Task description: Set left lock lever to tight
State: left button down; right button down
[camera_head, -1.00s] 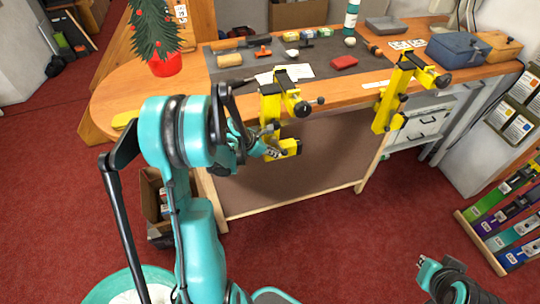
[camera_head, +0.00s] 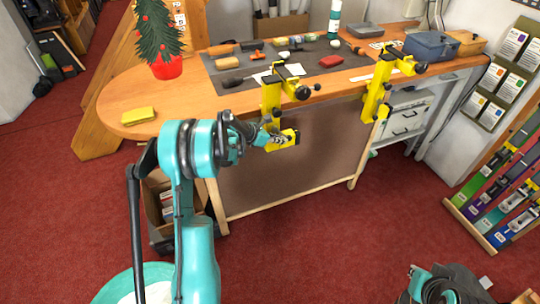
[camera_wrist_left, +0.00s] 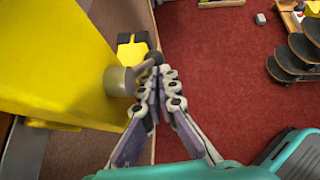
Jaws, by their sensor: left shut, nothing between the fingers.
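The left yellow clamp (camera_head: 271,98) grips the front edge of the bench, with dark knobs at its upper right. In the left wrist view the clamp's yellow body (camera_wrist_left: 50,60) fills the left side. A grey round hub (camera_wrist_left: 118,81) with a short dark lever (camera_wrist_left: 151,62) sticks out from it. My left gripper (camera_head: 277,137) is at the clamp's lower part. In the wrist view its fingertips (camera_wrist_left: 161,77) are together and empty, just beside the lever's end; I cannot tell if they touch it. My right arm shows only at the bottom right edge; its fingers are not clear.
A second yellow clamp (camera_head: 378,97) stands to the right on the bench edge. The wooden bench (camera_head: 112,100) holds a potted tree (camera_head: 160,50), a yellow block (camera_head: 138,116), tools and a blue box (camera_head: 431,45). A rack of coloured items (camera_head: 500,190) stands at the right. Red floor lies open in front.

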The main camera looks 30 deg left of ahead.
pick_arm(q)
jog(key=shift+w+d+r+t+h, duration=0.25)
jog(key=shift+w+d, duration=0.1)
jog(key=shift+w, duration=0.2)
jog(key=shift+w+d+r+t+h, duration=0.2)
jog(key=shift+w+d+t, duration=0.1)
jog(key=shift+w, duration=0.2)
jog(key=shift+r, duration=0.1)
